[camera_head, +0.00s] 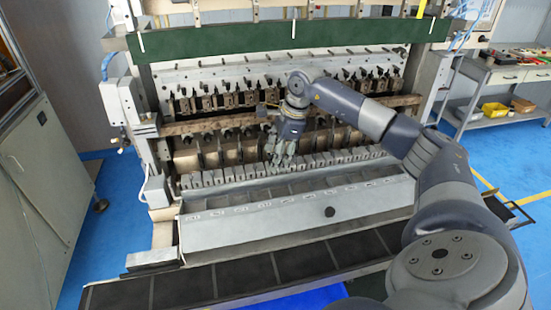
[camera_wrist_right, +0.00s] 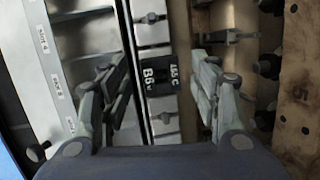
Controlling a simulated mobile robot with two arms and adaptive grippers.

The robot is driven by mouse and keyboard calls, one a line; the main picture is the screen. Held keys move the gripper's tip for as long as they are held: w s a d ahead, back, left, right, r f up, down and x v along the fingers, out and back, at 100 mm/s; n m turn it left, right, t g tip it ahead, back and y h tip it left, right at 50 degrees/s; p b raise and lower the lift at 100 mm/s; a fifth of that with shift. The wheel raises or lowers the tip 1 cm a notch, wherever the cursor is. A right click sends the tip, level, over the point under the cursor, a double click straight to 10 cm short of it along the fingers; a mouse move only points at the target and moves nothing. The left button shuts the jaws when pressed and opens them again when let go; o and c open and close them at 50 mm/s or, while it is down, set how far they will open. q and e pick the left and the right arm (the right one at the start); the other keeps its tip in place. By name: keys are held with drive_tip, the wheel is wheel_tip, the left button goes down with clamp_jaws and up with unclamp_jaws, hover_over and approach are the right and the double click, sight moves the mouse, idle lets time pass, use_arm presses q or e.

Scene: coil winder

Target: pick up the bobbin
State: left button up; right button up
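My right gripper (camera_head: 279,160) reaches into the coil winder, pointing down at the row of grey metal blocks (camera_head: 325,158). In the right wrist view the gripper (camera_wrist_right: 157,68) is open, its two fingers wide apart. Between the fingers is a pale metal strip (camera_wrist_right: 151,32) with a dark block (camera_wrist_right: 160,81) marked "B6". I see nothing held, and cannot tell whether the fingers touch anything. I cannot make out for certain which part is the bobbin. My left gripper is in neither view.
A sloping grey metal tray (camera_head: 255,226) with labelled compartments lies in front of the blocks. Dark panels (camera_head: 205,286) run along the machine's front. A brown bar with dark knobs (camera_wrist_right: 300,95) stands close on the right in the wrist view. A shelved bench (camera_head: 492,121) stands at right.

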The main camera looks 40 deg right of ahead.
sight(272, 156)
drive_tip(key=c, duration=0.9)
drive_tip(key=shift+o, duration=0.2)
drive_tip(key=shift+r, duration=0.1)
drive_tip(key=shift+r+b, duration=0.5)
drive_tip(key=shift+r, duration=0.1)
wheel_tip(272, 156, up, 2)
drive_tip(key=shift+r+b, duration=0.1)
drive_tip(key=shift+b, duration=0.45)
drive_tip(key=s+a+b, duration=0.3)
drive_tip(key=s, duration=0.4)
drive_tip(key=s+a+r+b, duration=0.1)
drive_tip(key=s+a+b, duration=0.2)
drive_tip(key=s, duration=0.4)
drive_tip(key=shift+s+a+r+b, duration=0.2)
drive_tip(key=shift+a+b, duration=0.2)
drive_tip(key=shift+a, duration=0.25)
